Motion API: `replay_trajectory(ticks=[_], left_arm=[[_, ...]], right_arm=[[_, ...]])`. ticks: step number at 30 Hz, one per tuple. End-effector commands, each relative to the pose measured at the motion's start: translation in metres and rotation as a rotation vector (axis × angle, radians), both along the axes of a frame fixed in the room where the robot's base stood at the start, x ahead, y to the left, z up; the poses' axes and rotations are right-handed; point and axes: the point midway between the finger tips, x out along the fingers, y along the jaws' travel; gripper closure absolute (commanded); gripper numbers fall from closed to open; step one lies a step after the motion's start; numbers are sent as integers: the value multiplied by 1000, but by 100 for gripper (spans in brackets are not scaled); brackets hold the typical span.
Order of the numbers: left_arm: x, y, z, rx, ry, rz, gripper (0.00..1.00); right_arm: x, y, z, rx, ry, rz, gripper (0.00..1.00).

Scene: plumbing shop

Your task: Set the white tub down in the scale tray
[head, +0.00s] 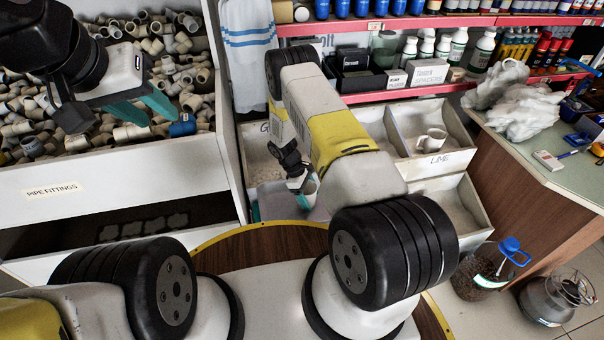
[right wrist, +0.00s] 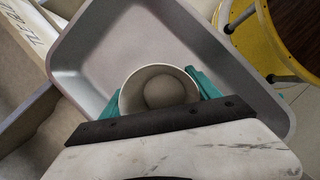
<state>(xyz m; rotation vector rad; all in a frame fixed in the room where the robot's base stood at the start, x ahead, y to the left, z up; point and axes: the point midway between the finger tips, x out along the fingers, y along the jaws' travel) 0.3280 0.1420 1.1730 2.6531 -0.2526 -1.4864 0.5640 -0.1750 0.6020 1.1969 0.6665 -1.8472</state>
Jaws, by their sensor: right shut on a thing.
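The white tub (right wrist: 160,90) is between the teal fingers of my right gripper (right wrist: 162,94) in the right wrist view, its round mouth facing the camera. A pale round patch shows inside it. A grey tray with rounded corners and raised walls (right wrist: 95,52), which looks like the scale tray, lies beneath the tub. I cannot tell whether the tub touches the tray floor. In the head view my right gripper (head: 300,186) is partly hidden by its own arm, with a bit of the tub at its fingers. My left gripper (head: 150,108) is open and empty, over the pipe fittings.
The pipe fittings bin (head: 100,165) stands at the left. Sloped bins stand behind my right arm, one labelled LIME (head: 447,150) with a white scoop-like piece (head: 432,140) in it. A counter (head: 530,150) stands right.

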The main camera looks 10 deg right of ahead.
Motion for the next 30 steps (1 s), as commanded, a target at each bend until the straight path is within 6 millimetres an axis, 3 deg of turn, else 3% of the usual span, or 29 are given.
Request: replay_trajectory(ticks=[3, 13, 14, 17, 26, 30], left_arm=[[0, 0, 0, 0, 0, 0, 64], [0, 0, 0, 0, 0, 0, 64], [0, 0, 0, 0, 0, 0, 64], [0, 0, 0, 0, 0, 0, 64], [0, 0, 0, 0, 0, 0, 64], [0, 0, 0, 0, 0, 0, 64]], right_arm=[[-1, 0, -16, 0, 1, 0, 68], [0, 0, -18, 0, 0, -1, 68], [0, 0, -18, 1, -1, -1, 26], [0, 0, -18, 1, -1, -1, 8], [0, 0, -17, 1, -1, -1, 8], [2, 3, -8, 0, -2, -1, 8]])
